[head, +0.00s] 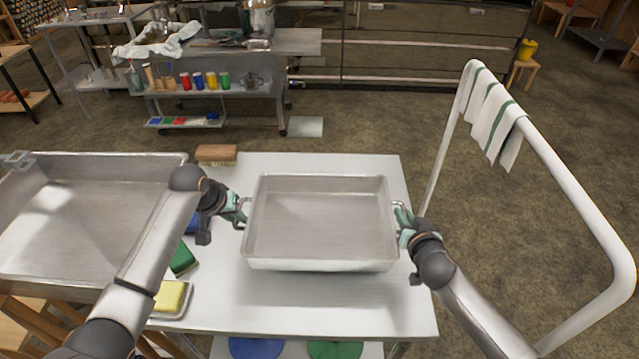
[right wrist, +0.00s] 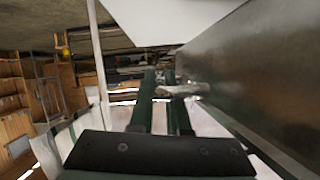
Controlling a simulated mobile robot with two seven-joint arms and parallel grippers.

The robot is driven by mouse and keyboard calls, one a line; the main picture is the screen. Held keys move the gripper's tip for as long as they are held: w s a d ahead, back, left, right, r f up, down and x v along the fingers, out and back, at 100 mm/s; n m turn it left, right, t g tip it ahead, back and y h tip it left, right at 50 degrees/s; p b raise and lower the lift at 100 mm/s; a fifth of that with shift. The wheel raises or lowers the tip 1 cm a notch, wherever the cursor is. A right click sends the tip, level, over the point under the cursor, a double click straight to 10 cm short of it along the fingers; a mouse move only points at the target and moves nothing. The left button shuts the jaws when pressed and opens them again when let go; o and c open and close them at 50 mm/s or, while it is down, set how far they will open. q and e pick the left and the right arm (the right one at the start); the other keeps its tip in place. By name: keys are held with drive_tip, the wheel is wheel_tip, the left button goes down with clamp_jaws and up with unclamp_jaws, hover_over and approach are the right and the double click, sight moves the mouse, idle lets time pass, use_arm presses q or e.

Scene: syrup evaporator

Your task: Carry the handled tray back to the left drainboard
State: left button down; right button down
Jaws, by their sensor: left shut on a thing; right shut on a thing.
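The handled tray (head: 320,225) is a rectangular, empty metal pan with a handle at each short end. It is over the middle of the white table in the head view; I cannot tell whether it touches the top. My left gripper (head: 241,210) is shut on its left handle. My right gripper (head: 403,222) is shut on its right handle. In the right wrist view the green fingers (right wrist: 165,105) close around the handle (right wrist: 183,90) beside the tray's dark wall (right wrist: 240,75). The left drainboard is not clearly identifiable; the white tabletop (head: 290,310) extends around the tray.
A large metal basin (head: 75,225) lies at the left. A brush (head: 216,154), a green sponge (head: 184,258) and a yellow sponge (head: 172,296) sit along the table's left side. A white rail (head: 565,165) with a striped towel (head: 492,118) stands at the right.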

use_arm(q)
drive_tip(key=shift+r, duration=0.2)
use_arm(e)
drive_tip(key=shift+r, duration=0.2)
